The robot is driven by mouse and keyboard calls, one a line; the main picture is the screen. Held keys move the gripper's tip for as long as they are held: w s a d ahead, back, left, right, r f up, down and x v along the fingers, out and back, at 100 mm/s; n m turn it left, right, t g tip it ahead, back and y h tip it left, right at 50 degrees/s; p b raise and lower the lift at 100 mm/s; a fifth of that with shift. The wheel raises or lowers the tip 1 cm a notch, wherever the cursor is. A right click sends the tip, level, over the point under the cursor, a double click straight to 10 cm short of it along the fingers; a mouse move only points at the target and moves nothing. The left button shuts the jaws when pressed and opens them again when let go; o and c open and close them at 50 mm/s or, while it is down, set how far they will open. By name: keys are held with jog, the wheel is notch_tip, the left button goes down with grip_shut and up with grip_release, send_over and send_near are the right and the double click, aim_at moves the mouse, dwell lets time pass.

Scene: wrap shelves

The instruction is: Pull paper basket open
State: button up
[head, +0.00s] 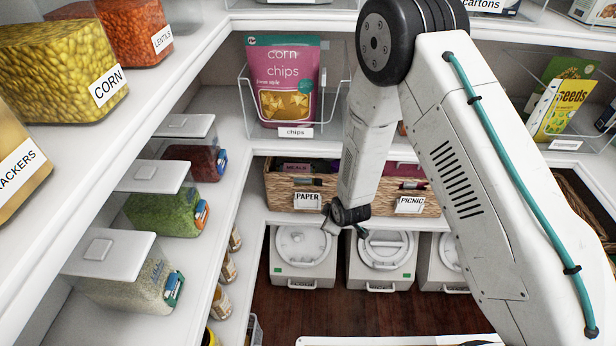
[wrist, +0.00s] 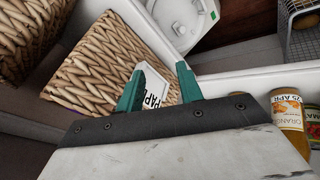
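The paper basket (head: 283,186) is a woven wicker box on a shelf under the corn chips, with a white PAPER label (head: 307,201) on its front. In the wrist view the basket (wrist: 100,62) fills the left middle, and its label (wrist: 154,88) shows partly between the fingers. My gripper (head: 345,224) is in front of the shelf, just right of and below the label. In the wrist view my gripper (wrist: 161,67) has its two green fingers spread on either side of the label. I cannot tell whether they touch the basket.
The PICNIC basket (head: 409,191) stands to the right. White lidded bins (head: 303,257) stand below the baskets. The left shelves hold several clear containers, including a green-filled one (head: 165,212). Jars (wrist: 289,121) show at right in the wrist view. Dark floor (head: 330,311) is open below.

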notch_tip(320, 180, down, 4)
jog(key=w+a+n+t+y, duration=0.1)
jog(key=w+a+n+t, duration=0.2)
jog(key=t, duration=0.1)
jog(key=n+t+y, duration=0.3)
jog(key=n+t, duration=0.3)
jog(key=t, duration=0.1)
send_near(309, 178)
jog(key=x, duration=1.1)
jog(key=shift+s, duration=0.1)
grip_shut()
